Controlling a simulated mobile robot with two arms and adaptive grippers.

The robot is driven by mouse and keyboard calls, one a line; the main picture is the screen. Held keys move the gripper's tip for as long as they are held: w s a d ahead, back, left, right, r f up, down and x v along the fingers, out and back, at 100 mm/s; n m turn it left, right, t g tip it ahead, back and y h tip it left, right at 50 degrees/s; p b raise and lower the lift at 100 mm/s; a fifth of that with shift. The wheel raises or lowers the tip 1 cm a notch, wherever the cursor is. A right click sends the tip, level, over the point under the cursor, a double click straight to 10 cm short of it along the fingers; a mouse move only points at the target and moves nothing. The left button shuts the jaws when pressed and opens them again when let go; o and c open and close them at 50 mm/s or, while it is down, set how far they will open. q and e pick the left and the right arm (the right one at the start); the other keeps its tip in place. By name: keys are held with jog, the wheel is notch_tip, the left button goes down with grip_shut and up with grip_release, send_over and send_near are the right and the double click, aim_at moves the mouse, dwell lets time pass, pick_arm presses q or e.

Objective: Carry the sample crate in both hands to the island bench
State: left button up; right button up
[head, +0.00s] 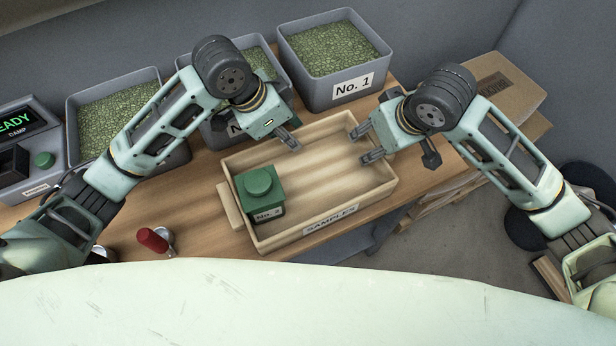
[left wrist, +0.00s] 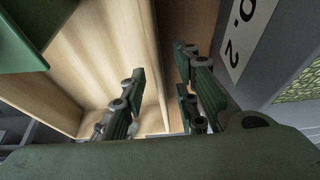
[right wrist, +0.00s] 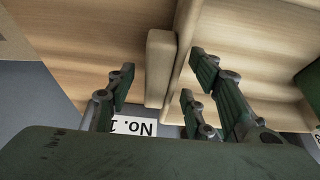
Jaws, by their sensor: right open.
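The sample crate (head: 275,243) is a pale wooden tray with a "SAMPLES" label, standing on the wooden bench. A green tin (head: 262,187) marked "No. 2" is in its left part. Its left end handle (head: 230,207) is free. My left gripper (head: 290,142) is open at the crate's back wall; in the left wrist view (left wrist: 158,95) its fingers are apart, near that wall. My right gripper (head: 366,144) is open at the right end. In the right wrist view the right handle block (right wrist: 160,68) shows between its fingers (right wrist: 165,85); contact cannot be told.
Grey bins of green beans stand behind the crate, including the "No. 1" bin (head: 335,60). A cardboard box (head: 508,80) is at the back right. A machine with a lit display (head: 25,125) and a red-handled tool (head: 153,241) are at the left. Floor (head: 430,225) shows at the right.

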pick_arm(q)
grip_shut()
pick_arm(e)
jog(key=c, duration=0.7)
grip_shut()
pick_arm(q)
jog(key=shift+r, duration=0.1)
pick_arm(e)
jog(key=shift+r, duration=0.1)
